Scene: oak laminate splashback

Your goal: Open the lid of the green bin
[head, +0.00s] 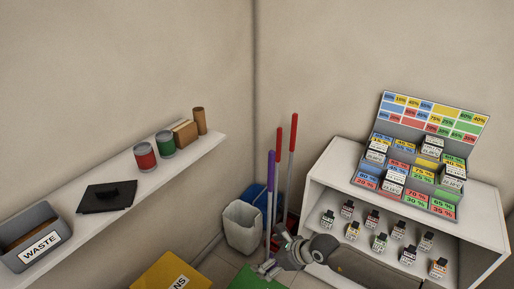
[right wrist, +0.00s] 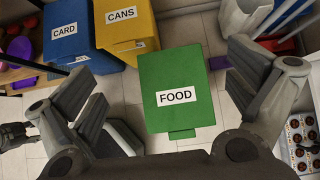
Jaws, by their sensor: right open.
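The green bin (right wrist: 178,75) is in the right wrist view, seen from above, with a white FOOD label on its flat lid. The lid looks shut, with a small tab (right wrist: 182,134) at its lower edge. In the head view only a green corner of the bin (head: 262,282) shows at the bottom edge. My right gripper (right wrist: 165,68) is open and empty, its two fingers on either side of the bin in the picture, apart from the lid. In the head view the right gripper (head: 267,268) is just above the bin. My left gripper is not seen in the head view.
A yellow CANS bin (right wrist: 127,32) and a blue CARD bin (right wrist: 72,28) stand left of the green bin. A white shelf (head: 200,150) runs along the left wall. A white display cabinet (head: 335,165) is at right. Brooms (head: 292,150) and a pale bin (head: 243,228) fill the corner.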

